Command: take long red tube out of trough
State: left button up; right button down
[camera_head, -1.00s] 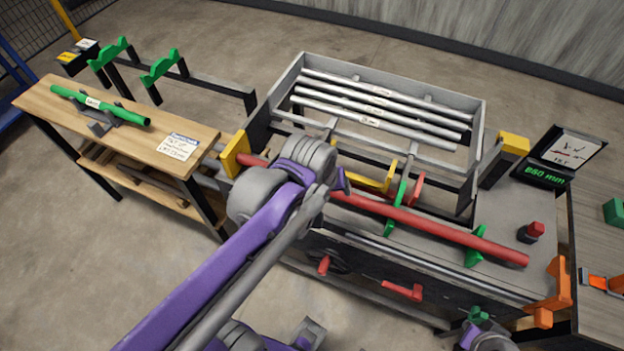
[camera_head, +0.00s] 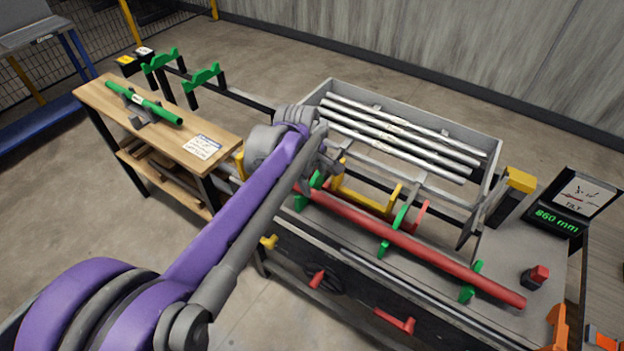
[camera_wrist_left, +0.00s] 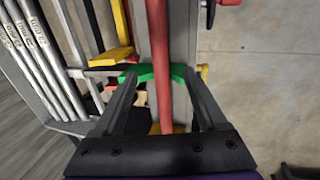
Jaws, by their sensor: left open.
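The long red tube (camera_head: 420,250) lies along the trough bench, resting in green V-shaped supports (camera_head: 468,293). Its left end is hidden behind my left arm in the head view. My left gripper (camera_head: 327,168) is over the left part of the tube, near a green support. In the left wrist view the jaws (camera_wrist_left: 160,78) are open, with one finger on each side of the red tube (camera_wrist_left: 161,50) as seen from above. A green support (camera_wrist_left: 178,73) shows between the fingertips. I cannot tell how deep the fingers reach. My right gripper is not in view.
A grey tray (camera_head: 490,155) of several silver tubes stands behind the trough. Yellow brackets (camera_head: 365,198) and a red bracket (camera_head: 424,212) rise beside the tube. A wooden table (camera_head: 215,135) with a green tube (camera_head: 145,103) is at left. A display (camera_head: 562,216) reads 860 mm.

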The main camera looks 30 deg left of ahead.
aim_at(325, 199)
pick_arm(q)
jog(key=x, duration=0.9)
jog(key=shift+w+f+b, duration=0.1)
jog(key=shift+f+b, duration=0.15)
jog(key=shift+b, duration=0.15)
grip_shut()
dwell(0.8)
jog(key=shift+d, duration=0.9)
grip_release()
